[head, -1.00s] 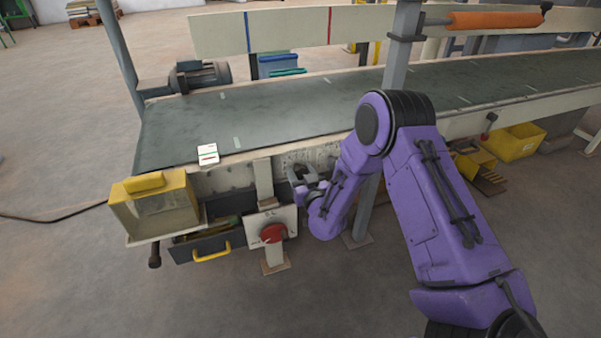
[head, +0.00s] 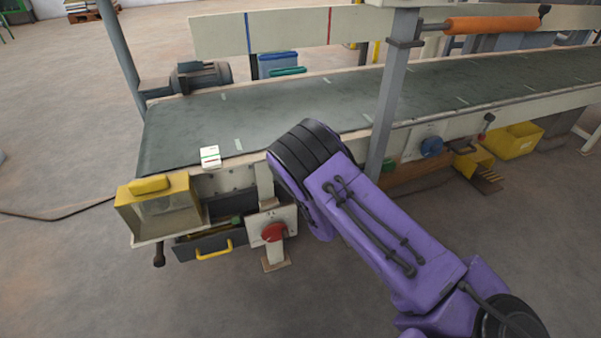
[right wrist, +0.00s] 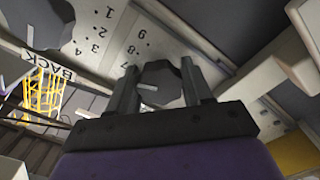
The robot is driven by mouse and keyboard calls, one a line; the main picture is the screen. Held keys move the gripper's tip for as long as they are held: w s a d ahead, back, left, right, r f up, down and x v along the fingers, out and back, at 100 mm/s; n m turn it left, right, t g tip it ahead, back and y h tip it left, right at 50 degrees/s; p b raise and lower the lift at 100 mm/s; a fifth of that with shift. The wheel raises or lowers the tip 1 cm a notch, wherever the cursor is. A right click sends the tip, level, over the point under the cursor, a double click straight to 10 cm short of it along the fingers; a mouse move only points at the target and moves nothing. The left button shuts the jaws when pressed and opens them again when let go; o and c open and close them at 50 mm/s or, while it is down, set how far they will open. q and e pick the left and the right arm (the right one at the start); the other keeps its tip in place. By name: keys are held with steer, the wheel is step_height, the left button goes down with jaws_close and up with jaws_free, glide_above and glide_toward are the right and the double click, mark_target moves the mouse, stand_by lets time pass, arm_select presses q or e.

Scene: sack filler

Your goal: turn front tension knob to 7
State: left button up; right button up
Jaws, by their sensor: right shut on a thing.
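In the right wrist view my right gripper (right wrist: 160,88) is shut on a dark grey knob (right wrist: 162,72), with a finger on each side of it. A white pointer line on the knob points toward the left finger. The figures 9, 8 and 7 show on the pale dial plate (right wrist: 160,47) above and left of this knob; the figure at the pointer is hidden. A second grey knob (right wrist: 40,18) is at the upper left, near a BACK label (right wrist: 47,68). In the head view my purple right arm hides the gripper and held knob. My left gripper is not in view.
In the head view a green conveyor belt (head: 290,113) runs above the panel. A red rotary switch (head: 273,232), an open drawer (head: 190,250) and a yellow-framed box (head: 158,206) are left of my arm. A grey post (head: 394,90) stands just behind it.

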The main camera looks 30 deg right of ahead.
steer(key=shift+f+n, duration=0.1)
steer(key=shift+n, duration=0.8)
steer(key=shift+s, duration=0.1)
steer(key=o, duration=1)
steer(key=shift+d, duration=0.1)
steer(key=shift+s, duration=0.1)
steer(key=p+v, duration=0.3)
steer(key=v, duration=0.7)
steer(key=shift+s, duration=0.1)
